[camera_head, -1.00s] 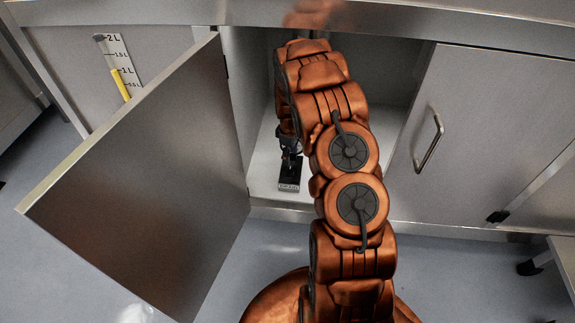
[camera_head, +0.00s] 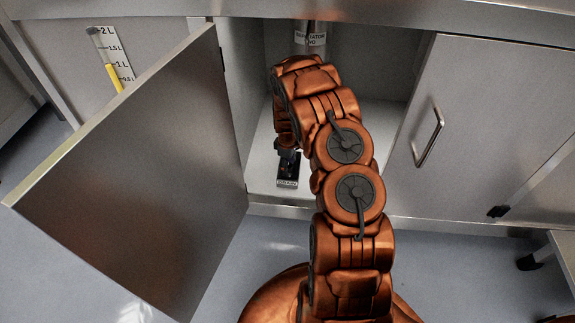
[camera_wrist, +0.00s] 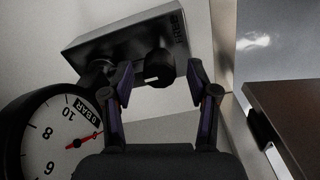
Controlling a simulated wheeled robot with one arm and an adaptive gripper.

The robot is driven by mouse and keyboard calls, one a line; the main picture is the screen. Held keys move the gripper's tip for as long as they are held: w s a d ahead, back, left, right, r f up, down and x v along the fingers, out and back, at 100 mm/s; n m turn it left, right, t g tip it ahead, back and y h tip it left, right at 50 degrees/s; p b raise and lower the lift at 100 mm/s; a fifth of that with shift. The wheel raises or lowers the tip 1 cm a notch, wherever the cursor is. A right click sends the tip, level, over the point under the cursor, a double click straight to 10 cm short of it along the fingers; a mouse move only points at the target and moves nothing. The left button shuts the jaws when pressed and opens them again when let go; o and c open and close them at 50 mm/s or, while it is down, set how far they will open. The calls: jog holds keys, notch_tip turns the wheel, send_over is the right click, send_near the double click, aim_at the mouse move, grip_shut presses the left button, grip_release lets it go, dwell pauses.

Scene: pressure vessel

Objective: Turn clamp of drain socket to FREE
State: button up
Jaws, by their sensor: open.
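The drain socket (camera_head: 288,172) is a dark block with a DRAIN label on the cabinet floor. My gripper (camera_wrist: 160,84) is open, with one finger on each side of the knob. I cannot tell whether the fingers touch it. In the head view my gripper (camera_head: 287,150) is small and dark, just behind the drain block and partly hidden by my arm. The clamp's setting is not readable.
A pressure gauge (camera_wrist: 48,135) marked BAR stands close to the left finger. An open cabinet door (camera_head: 130,180) is left of my arm, and a closed door (camera_head: 485,130) is right. A labelled metal cylinder (camera_head: 311,40) hangs at the cabinet top.

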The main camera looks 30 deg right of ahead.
grip_shut()
dwell(0.4)
jog(key=shift+m, duration=0.3)
jog(key=m+p, duration=0.1)
jog(key=m, duration=0.2)
jog(key=shift+r+m+p, duration=0.1)
jog(key=shift+m+p, duration=0.2)
jog(key=m+p, duration=0.1)
jog(key=m, duration=0.3)
jog(key=shift+m, duration=0.3)
jog(key=m+p, duration=0.1)
jog(key=m, duration=0.3)
jog(key=shift+d+m, duration=0.1)
jog(key=shift+m, duration=0.2)
jog(key=shift+s+m+p, duration=0.1)
jog(key=shift+m+p, duration=0.35)
jog(key=shift+m, duration=1.75)
